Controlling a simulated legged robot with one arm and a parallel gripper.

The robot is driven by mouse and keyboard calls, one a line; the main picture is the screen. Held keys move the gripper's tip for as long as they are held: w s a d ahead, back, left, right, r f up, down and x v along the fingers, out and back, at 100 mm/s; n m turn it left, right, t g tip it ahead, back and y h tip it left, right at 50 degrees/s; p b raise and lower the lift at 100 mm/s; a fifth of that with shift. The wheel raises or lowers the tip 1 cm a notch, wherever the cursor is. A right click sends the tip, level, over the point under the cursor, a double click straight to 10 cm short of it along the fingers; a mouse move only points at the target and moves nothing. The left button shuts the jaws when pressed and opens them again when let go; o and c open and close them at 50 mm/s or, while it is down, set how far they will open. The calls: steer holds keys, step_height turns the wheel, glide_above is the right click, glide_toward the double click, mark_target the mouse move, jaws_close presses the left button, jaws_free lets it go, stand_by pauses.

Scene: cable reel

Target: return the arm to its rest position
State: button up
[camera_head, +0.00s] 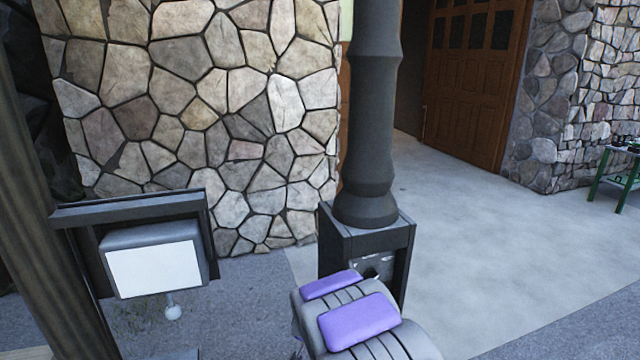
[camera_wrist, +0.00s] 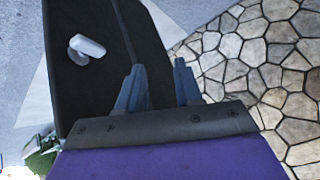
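In the wrist view my gripper (camera_wrist: 157,66) points toward a dark panel. Its two blue-grey fingers stand apart, with nothing held between them. A small pale handle-like piece (camera_wrist: 86,46) shows on the dark panel (camera_wrist: 90,95), left of the fingers and apart from them. In the head view my arm, grey with purple pads, shows at the bottom centre, in front of the dark base of a pillar. The gripper's fingers cannot be made out in the head view.
A dark pillar (camera_head: 372,110) on a square base (camera_head: 397,250) stands close ahead. A grey box with a white face (camera_head: 153,270) hangs at left beside a wooden post (camera_head: 35,210). A stone wall (camera_head: 200,110) is behind. Open paving (camera_head: 480,230) lies right, with a green table (camera_head: 612,180) beyond.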

steer(key=s+d+r+n+g, duration=0.1)
steer(key=s+d+r+g, duration=0.2)
steer(key=s, duration=1.3)
steer(key=s+d+r+n+g, duration=0.1)
steer(key=s+d+r+g, duration=0.2)
steer(key=s, duration=1.3)
steer(key=s+d+r+g+h, duration=0.1)
steer(key=s+d+r+g, duration=0.3)
steer(key=s+d+r, duration=0.4)
steer(key=s+d, duration=0.3)
steer(key=s, duration=0.4)
steer(key=shift+s+r+n, duration=0.3)
steer(key=shift+s+n, duration=0.1)
